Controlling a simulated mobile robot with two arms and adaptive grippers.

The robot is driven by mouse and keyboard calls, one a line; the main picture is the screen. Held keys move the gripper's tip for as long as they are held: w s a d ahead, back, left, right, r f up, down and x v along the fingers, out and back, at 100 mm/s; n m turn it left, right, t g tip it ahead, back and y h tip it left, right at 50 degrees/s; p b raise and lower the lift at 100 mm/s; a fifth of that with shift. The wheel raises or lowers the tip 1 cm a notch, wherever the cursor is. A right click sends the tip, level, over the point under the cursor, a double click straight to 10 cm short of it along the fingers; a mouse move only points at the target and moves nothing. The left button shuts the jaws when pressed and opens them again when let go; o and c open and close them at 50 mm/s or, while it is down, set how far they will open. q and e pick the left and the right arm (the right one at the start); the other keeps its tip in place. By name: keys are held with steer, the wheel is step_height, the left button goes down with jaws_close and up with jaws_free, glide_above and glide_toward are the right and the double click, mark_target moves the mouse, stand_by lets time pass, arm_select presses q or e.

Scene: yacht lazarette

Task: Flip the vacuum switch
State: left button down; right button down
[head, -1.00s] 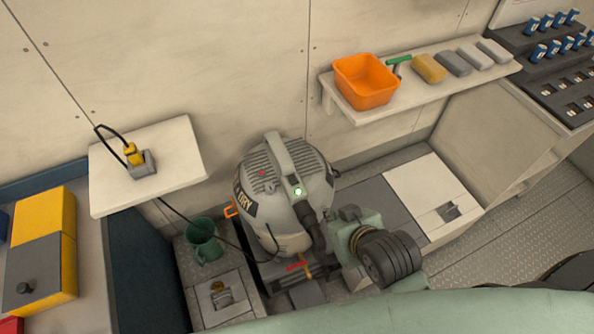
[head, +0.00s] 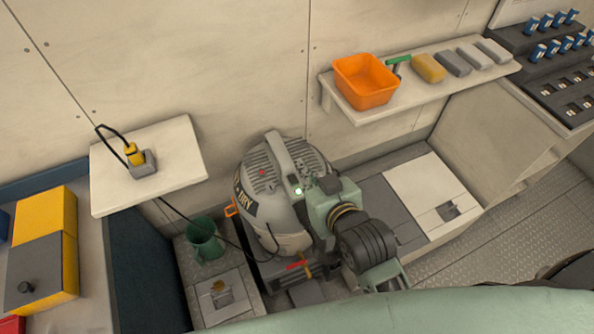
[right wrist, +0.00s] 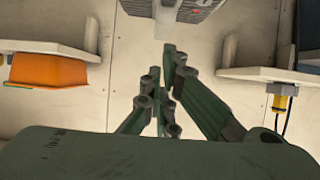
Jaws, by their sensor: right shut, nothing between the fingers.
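The grey vacuum (head: 275,205) stands on the floor by the wall in the head view, with a ribbed top and a handle. A small panel with a bright green-white spot (head: 298,191) is on its upper right side; I cannot tell the switch's position. My right gripper (head: 325,190) is beside this panel, just to its right. Its fingertips are hidden in the head view. In the right wrist view my right gripper (right wrist: 173,52) is shut and empty, its fingers pointing toward the vacuum's edge (right wrist: 185,5). Contact cannot be made out. My left gripper is out of view.
A shelf (head: 435,85) at the back right holds an orange bin (head: 365,80) and several blocks. A small shelf (head: 180,165) at left carries a yellow plug (head: 133,153) with a black cable running to the vacuum.

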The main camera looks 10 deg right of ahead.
steer(key=p, duration=0.1)
glide_above(297, 182)
step_height(297, 182, down, 3)
steer(key=shift+r, duration=0.1)
step_height(297, 182, down, 4)
steer(key=shift+r+p, duration=0.25)
steer(key=shift+p, duration=0.15)
steer(key=shift+s+f, duration=0.2)
steer(key=shift+f, duration=0.35)
